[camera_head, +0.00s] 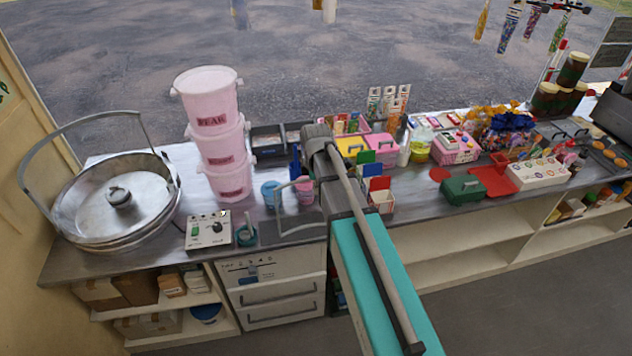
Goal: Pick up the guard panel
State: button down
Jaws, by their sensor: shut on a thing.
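A thin grey-edged frame that looks like the guard panel (277,212) shows at the counter's front edge, just left of my arm. Its middle looks clear, with the counter showing through, and its right side runs behind my arm. My gripper (318,172) is at the end of my arm over the counter, close to the panel's top right corner. It is shut on the panel. My arm links hide most of the fingers and the exact grip. I cannot tell whether the panel's lower edge touches the counter.
A large round metal pan (115,205) with a raised hoop stands at the left. Stacked pink tubs (222,145), a white control box (208,230) and small cups (271,190) are near the panel. Card holders (381,197) and a green case (462,190) crowd the right side.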

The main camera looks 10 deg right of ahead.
dwell(0.8)
jog(key=b, duration=1.3)
send_near(316, 224)
notch_tip(316, 224, down, 5)
jog(key=shift+f, duration=0.1)
